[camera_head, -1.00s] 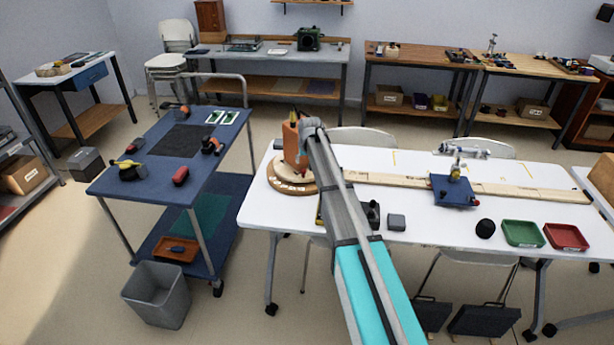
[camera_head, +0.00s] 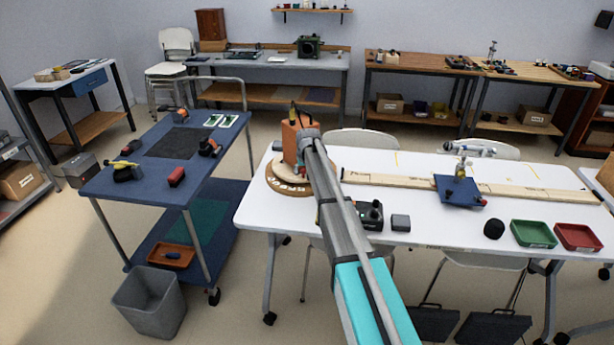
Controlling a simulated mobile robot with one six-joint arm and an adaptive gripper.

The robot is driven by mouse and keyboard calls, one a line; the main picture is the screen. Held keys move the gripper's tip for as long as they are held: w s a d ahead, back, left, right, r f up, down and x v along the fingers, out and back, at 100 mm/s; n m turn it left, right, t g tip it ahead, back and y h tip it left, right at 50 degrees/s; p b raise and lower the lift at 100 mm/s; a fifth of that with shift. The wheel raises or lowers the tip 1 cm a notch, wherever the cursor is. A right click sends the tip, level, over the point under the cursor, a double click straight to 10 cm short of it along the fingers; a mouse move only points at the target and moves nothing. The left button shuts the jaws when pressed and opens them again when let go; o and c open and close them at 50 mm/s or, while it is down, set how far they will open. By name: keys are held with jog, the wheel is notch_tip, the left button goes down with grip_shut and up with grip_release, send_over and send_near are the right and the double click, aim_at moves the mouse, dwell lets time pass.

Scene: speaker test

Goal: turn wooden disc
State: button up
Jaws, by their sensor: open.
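The wooden disc (camera_head: 282,190) lies flat at the left end of the white table (camera_head: 262,217), with pale markings along its rim. An orange-brown block-like object (camera_head: 290,142) stands upright on it. My arm reaches from the bottom of the view to the disc. The end of my arm is at the right side of the orange-brown object, over the disc. My gripper's fingertips are hidden behind my own arm and that object, so I cannot see whether they touch the disc.
A black device (camera_head: 373,215) and a grey box (camera_head: 400,223) sit right of my arm. A wooden strip (camera_head: 393,181) runs along the table past a blue plate (camera_head: 455,197). Green (camera_head: 534,234) and red (camera_head: 577,237) trays lie at right. A blue cart (camera_head: 120,190) stands left.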

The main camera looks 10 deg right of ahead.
jog(key=shift+w+f+b, duration=0.2)
jog(key=shift+f+b, duration=0.15)
jog(key=shift+f, duration=0.15)
